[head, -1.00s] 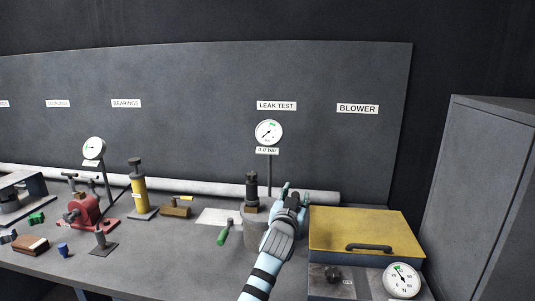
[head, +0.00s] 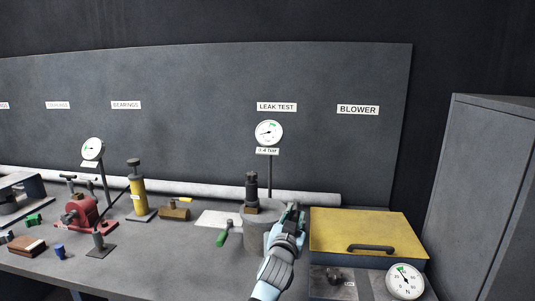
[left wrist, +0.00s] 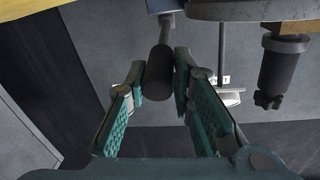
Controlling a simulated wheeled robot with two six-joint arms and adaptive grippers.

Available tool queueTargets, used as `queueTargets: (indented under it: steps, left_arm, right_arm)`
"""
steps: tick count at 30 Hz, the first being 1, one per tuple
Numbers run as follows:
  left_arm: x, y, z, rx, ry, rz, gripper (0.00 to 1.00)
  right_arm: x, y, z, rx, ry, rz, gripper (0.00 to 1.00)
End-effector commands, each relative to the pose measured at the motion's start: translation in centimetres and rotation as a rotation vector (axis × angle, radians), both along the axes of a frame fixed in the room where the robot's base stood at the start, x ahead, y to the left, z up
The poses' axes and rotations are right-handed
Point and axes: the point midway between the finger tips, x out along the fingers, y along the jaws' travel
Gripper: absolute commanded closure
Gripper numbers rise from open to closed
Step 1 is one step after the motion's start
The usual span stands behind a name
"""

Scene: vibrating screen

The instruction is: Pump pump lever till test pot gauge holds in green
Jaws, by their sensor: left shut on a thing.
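The leak test gauge (head: 269,132) stands on a thin post behind the test pot. Its needle points left, away from the green band near the top, and the plate below reads 0.4 bar. The grey round test pot (head: 256,234) stands on the bench with a dark fitting (head: 252,188) on top. My left gripper (head: 292,215) is just right of the pot. In the left wrist view, its teal fingers are around the dark cylindrical grip of the pump lever (left wrist: 158,72). In the head view the gripper mostly hides the lever. My right gripper is out of view.
A yellow-lidded box (head: 365,232) with a black handle stands close right of my left gripper, with a dial (head: 405,281) at its front. A green-handled tool (head: 224,236) lies left of the pot. A red pump (head: 80,212) and yellow cylinder (head: 138,190) stand farther left.

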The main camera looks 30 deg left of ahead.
Motion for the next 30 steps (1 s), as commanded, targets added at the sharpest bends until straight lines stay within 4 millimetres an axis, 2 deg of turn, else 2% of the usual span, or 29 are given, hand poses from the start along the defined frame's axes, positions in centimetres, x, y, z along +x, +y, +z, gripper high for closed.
queueTargets:
  steps: [2,6,9,28,30]
  left_arm:
    - [0.1,0.0,0.3,-0.003,0.003,-0.001,1.0]
    - [1.3,0.5,4.8,-0.002,-0.002,0.0,1.0]
    - [2.3,0.8,6.0,-0.002,-0.002,0.0,1.0]
    - [2.3,1.0,5.5,-0.001,0.002,0.001,1.0]
    - [2.0,0.8,4.8,-0.002,0.003,0.0,1.0]
  right_arm:
    - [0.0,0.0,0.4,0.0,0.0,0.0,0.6]
    - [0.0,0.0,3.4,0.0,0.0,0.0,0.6]
    - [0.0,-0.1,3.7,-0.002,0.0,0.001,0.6]
    - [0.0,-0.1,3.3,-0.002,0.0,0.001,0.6]
    - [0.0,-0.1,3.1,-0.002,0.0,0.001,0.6]
